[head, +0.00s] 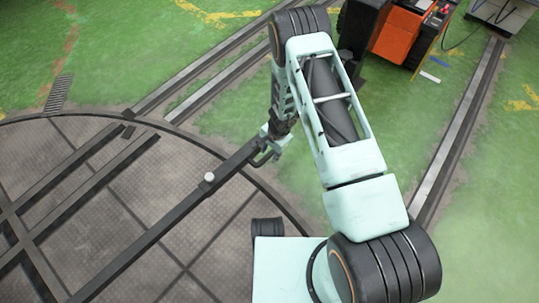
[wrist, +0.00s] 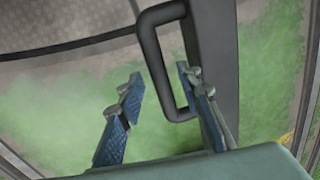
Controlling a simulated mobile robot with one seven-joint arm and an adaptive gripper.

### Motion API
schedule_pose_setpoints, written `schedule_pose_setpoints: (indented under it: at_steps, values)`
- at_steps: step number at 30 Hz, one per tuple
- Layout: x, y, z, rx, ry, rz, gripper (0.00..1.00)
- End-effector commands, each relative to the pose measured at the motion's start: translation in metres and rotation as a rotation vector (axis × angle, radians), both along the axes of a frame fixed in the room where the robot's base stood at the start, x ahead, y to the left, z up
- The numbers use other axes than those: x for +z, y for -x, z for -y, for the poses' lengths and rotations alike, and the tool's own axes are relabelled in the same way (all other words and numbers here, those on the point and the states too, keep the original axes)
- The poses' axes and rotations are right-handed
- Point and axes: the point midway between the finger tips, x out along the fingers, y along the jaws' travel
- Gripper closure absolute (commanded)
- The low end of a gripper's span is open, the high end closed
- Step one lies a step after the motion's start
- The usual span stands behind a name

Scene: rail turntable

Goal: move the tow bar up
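The tow bar (head: 165,223) is a long dark beam running over the turntable (head: 215,255) from the lower left to the turntable's edge. A small pale knob (head: 209,177) sits on it. Its dark loop handle (wrist: 153,60) shows in the wrist view, fixed to the side of the bar (wrist: 214,60). My gripper (wrist: 159,84) is open, with its blue-padded fingers on either side of the handle's outer rod and visible gaps to it. In the head view my gripper (head: 273,141) is at the bar's outer end, where my arm partly hides it.
Rails (head: 230,62) lead off the turntable across the green floor at the top, and another rail (head: 458,135) runs along the right. An orange machine (head: 397,35) stands at the top right. Green floor (head: 235,115) around the gripper is clear.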

Motion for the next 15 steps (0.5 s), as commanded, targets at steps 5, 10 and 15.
schedule_pose_setpoints:
  at_steps: [5, 10, 15]
  values:
    - [-0.0069, -0.0012, -0.0009, 0.002, 0.001, 0.001, 0.67]
    - [-0.0066, -0.0012, -0.0010, 0.001, 0.000, 0.000, 0.67]
    - [-0.0065, -0.0011, -0.0011, 0.001, 0.000, 0.000, 0.82]
